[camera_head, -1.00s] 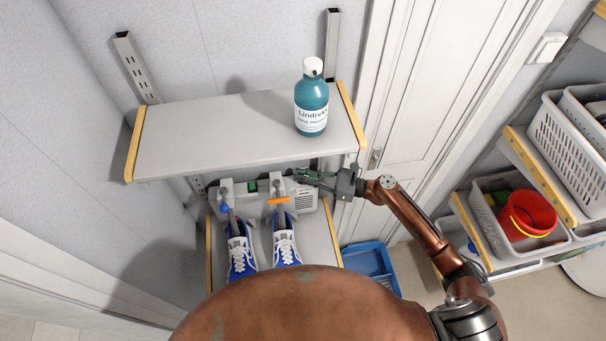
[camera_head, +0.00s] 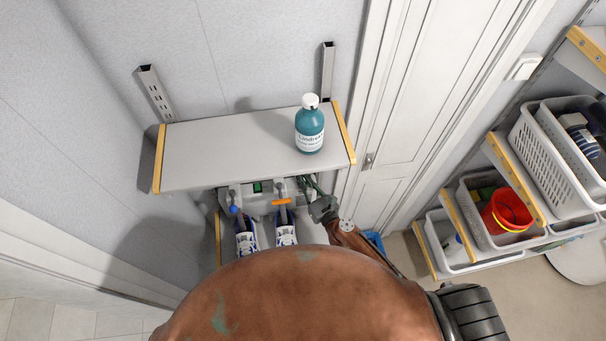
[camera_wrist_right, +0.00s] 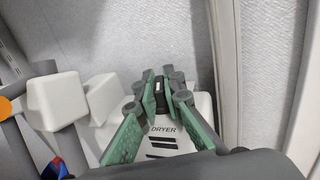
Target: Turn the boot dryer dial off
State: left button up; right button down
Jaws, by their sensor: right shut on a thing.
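The boot dryer (camera_head: 262,199) is a pale grey box under the upper shelf, with blue and white sneakers (camera_head: 286,235) in front of it. In the right wrist view its white casing (camera_wrist_right: 170,143) reads "DRYER" above dark vent slots. A small black dial (camera_wrist_right: 160,88) with a light mark stands on the casing, between the green-padded fingers of my right gripper (camera_wrist_right: 161,92). The fingers are closed in on the dial from both sides. In the head view the right gripper (camera_head: 308,184) is at the dryer's right end, and the dial is hidden. My left gripper is out of view.
The upper shelf (camera_head: 220,150) overhangs the dryer and carries a teal bottle (camera_head: 309,130) near its right end. A white door (camera_head: 400,110) stands just right. Baskets and a red bucket (camera_head: 507,211) are on shelves at far right.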

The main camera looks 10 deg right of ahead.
jog(key=m+h, duration=0.1)
jog(key=h, duration=0.1)
jog(key=m+t+h, duration=0.1)
jog(key=h, duration=0.1)
jog(key=shift+f+m+b, duration=0.2)
jog(key=shift+m+b, duration=0.2)
jog(key=shift+s+m+h+b, duration=0.1)
jog(key=shift+m+h+b, duration=1)
jog(key=shift+h, duration=1.1)
jog(key=shift+d+r+m, duration=0.1)
jog(key=shift+m, duration=0.2)
jog(key=c, duration=1.8)
grip_release()
jog(key=shift+c, duration=0.2)
jog(key=s+a, duration=0.2)
jog(key=s, duration=0.9)
jog(key=shift+s, duration=0.4)
